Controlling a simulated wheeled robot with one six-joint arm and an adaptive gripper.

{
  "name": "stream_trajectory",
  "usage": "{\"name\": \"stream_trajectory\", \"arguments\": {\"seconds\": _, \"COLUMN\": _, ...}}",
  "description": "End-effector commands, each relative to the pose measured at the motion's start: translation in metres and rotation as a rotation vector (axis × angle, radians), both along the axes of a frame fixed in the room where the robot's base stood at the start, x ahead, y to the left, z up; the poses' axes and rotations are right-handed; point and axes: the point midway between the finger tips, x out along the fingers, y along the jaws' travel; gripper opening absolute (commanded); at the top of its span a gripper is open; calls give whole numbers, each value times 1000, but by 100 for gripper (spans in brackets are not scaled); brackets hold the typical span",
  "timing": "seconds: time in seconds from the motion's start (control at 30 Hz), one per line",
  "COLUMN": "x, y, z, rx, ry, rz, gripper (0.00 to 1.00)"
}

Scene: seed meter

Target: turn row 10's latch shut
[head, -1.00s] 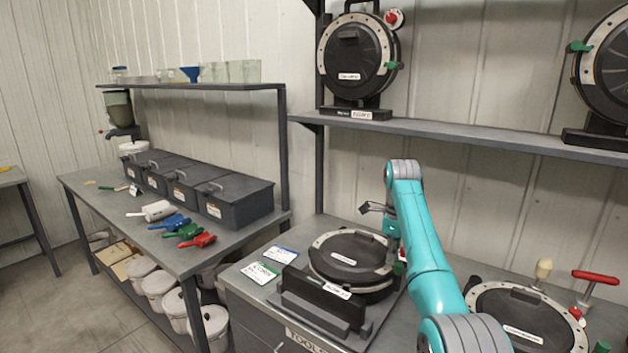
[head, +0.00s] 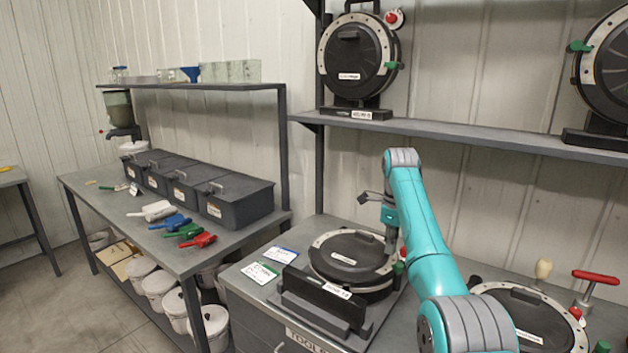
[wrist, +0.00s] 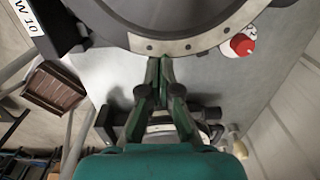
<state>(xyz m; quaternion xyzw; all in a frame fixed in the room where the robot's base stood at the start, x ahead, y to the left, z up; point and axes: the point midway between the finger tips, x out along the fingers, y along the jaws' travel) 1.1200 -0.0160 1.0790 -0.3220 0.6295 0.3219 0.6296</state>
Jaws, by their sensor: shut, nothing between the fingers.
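The row 10 meter is a round black seed meter (head: 340,260) with a pale rim, lying face up on the bench behind its dark stand (head: 318,298). In the wrist view its rim (wrist: 190,45) crosses the top, and a label ending in "W 10" (wrist: 25,18) shows at the left. A green latch (head: 398,268) shows small at the meter's right edge in the head view. My gripper (wrist: 160,62) is shut and empty, its fingertips together at the rim's edge. Whether they touch the latch I cannot tell; the latch is not clear in the wrist view.
A red knob (wrist: 242,45) sits beside the rim, right of my fingertips. Another meter (head: 520,318) lies at the right of the bench, near a red-handled tool (head: 594,278). Two meters stand on the shelf (head: 450,128) above. Cards (head: 258,272) lie at the left.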

Motion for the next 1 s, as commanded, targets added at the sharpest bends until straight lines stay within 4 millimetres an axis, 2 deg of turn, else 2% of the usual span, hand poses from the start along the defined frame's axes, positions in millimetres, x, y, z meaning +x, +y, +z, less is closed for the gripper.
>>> {"name": "stream_trajectory", "arguments": {"seconds": 0.2, "x": 0, "y": 0, "z": 24, "rx": 0, "ry": -1, "rz": 0, "gripper": 0}}
{"name": "stream_trajectory", "arguments": {"seconds": 0.33, "x": 0, "y": 0, "z": 33, "rx": 0, "ry": 0, "rz": 0, "gripper": 0}}
{"name": "stream_trajectory", "arguments": {"seconds": 0.6, "x": 0, "y": 0, "z": 34, "rx": 0, "ry": 0, "rz": 0, "gripper": 0}}
{"name": "stream_trajectory", "arguments": {"seconds": 0.77, "x": -1, "y": -5, "z": 45, "rx": 0, "ry": 0, "rz": -1, "gripper": 0}}
{"name": "stream_trajectory", "arguments": {"seconds": 1.0, "x": -2, "y": 5, "z": 33, "rx": 0, "ry": 1, "rz": 0, "gripper": 0}}
